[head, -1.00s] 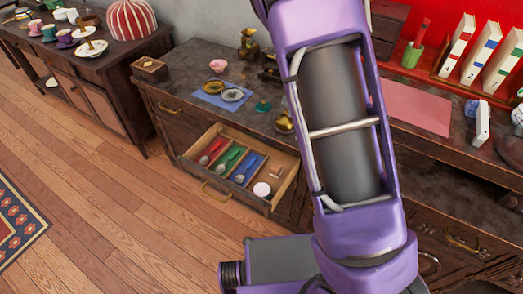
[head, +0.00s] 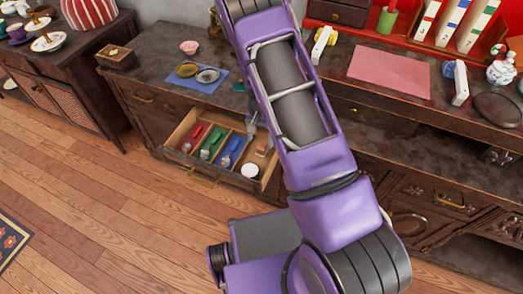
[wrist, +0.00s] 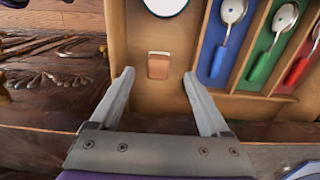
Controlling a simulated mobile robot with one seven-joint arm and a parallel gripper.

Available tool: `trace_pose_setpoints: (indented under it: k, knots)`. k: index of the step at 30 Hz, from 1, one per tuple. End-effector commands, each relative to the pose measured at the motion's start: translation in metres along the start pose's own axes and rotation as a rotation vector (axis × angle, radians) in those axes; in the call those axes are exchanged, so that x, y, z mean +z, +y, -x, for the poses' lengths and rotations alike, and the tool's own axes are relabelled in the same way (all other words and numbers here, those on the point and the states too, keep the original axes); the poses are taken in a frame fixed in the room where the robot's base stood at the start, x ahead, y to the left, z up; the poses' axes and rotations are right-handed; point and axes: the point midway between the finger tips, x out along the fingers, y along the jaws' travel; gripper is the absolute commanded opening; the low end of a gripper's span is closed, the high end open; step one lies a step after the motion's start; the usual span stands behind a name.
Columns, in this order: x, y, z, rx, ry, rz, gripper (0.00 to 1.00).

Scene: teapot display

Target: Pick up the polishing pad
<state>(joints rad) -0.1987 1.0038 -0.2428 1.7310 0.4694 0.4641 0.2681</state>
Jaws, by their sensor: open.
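A small tan-brown block with a pale edge, which looks to be the polishing pad (wrist: 158,65), lies on the drawer floor in the wrist view. It also shows small in the head view (head: 262,151). My gripper (wrist: 159,77) is open and empty, its fingers pointing toward the drawer. In the wrist view the pad appears between and just beyond the fingertips; I cannot tell the height left between them. In the head view my arm hides most of the gripper beside the drawer's back right.
The open drawer (head: 183,150) also holds a white round tin (head: 250,170) and spoons on red, green and blue (head: 232,150) inserts. Drawer walls stand close around the pad. A blue mat (head: 197,80) with small dishes lies on the cabinet top.

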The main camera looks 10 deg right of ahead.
Motion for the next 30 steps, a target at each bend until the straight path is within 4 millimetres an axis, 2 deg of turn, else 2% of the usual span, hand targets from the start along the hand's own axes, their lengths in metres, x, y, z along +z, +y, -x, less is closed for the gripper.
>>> trace_pose_setpoints:
  k: [5, 15, 24, 30]
  knots:
    - [0.000, 0.001, -0.011, 0.000, -0.001, -0.002, 0.80]
    - [-0.003, 0.002, -0.056, 0.000, -0.002, -0.002, 0.80]
    - [-0.004, 0.002, -0.060, 0.000, -0.001, -0.001, 0.80]
    - [-0.004, 0.002, -0.060, 0.000, -0.001, -0.001, 0.44]
